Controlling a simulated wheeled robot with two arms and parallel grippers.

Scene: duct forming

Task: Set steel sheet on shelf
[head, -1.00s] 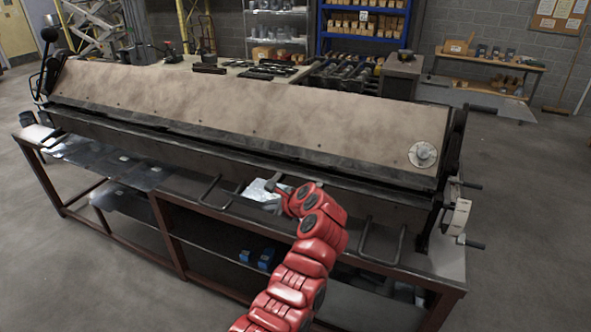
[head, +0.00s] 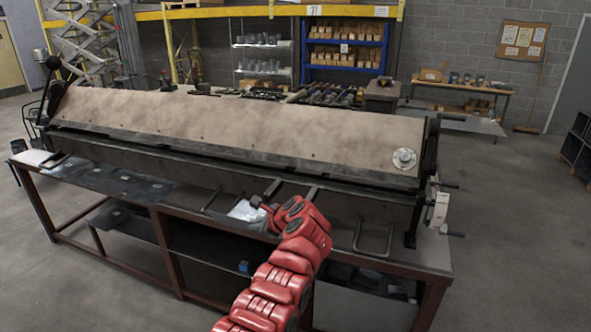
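A small bright steel sheet (head: 245,210) lies on the bench top in front of the long bending machine (head: 235,125). Its right part is hidden by my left gripper. My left gripper (head: 291,191) is just right of this sheet, its two dark fingers apart and pointing toward the machine. I see nothing between them. Darker sheets (head: 95,177) lie on the bench top at the left, and more sheets (head: 120,217) lie on the bench's lower shelf (head: 205,246). My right gripper is not in view.
U-shaped handles stick out from the machine's front, one (head: 375,237) right of my gripper. A small blue item (head: 244,267) sits on the lower shelf. A blue rack (head: 345,50) with boxes stands at the back.

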